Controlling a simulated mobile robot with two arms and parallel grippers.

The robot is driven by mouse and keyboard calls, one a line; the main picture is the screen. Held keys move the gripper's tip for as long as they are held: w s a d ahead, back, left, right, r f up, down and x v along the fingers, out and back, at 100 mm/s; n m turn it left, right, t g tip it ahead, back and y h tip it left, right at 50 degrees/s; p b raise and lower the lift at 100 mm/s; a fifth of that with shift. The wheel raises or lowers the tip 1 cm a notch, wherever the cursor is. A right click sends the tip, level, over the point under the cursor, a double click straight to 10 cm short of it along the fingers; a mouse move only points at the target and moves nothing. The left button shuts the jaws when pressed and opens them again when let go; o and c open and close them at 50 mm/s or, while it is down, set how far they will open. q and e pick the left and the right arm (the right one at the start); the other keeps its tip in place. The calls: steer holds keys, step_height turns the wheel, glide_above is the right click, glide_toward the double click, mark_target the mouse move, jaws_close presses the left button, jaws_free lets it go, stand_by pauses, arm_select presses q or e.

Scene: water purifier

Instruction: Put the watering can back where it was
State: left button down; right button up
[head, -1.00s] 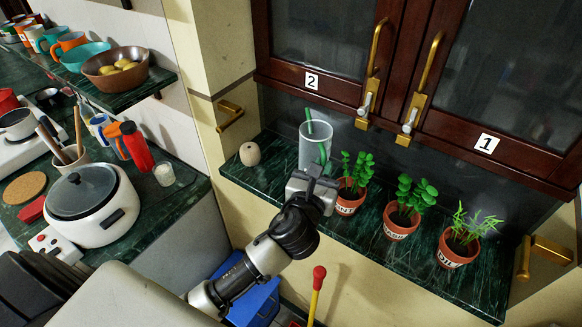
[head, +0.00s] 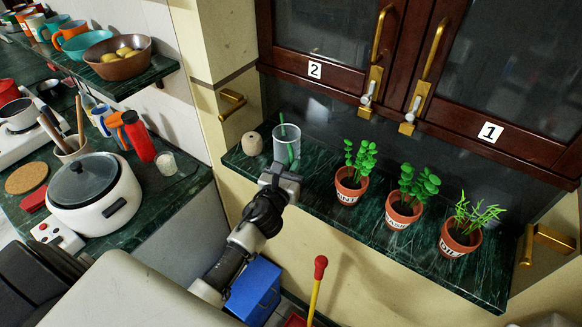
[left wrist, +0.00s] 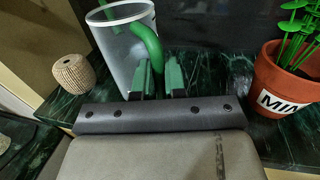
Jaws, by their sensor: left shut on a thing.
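The watering can (head: 286,150) is a clear grey cup shape with green parts. My right gripper is not in view.
Several potted herbs stand to the right, the nearest labelled mint (head: 348,192). Cabinet doors (head: 330,35) with brass handles hang above. A rice cooker (head: 95,195) stands on the left counter.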

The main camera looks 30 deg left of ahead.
arm_select(q)
steer(key=shift+f, duration=0.1)
steer(key=c, duration=1.2)
jaws_free()
steer(key=shift+s+r, duration=0.1)
steer(key=shift+r, duration=0.15)
steer(key=shift+s+d+f+b, duration=0.15)
steer(key=shift+s+b, duration=0.25)
steer(key=shift+s, duration=1.6)
steer(key=shift+s+d+r+b, duration=0.15)
steer(key=shift+s+b, duration=0.3)
steer(key=shift+s, duration=1.5)
steer(key=shift+s+d+f+b, duration=0.15)
steer(key=shift+s+b, duration=0.25)
steer(key=shift+s, duration=1.6)
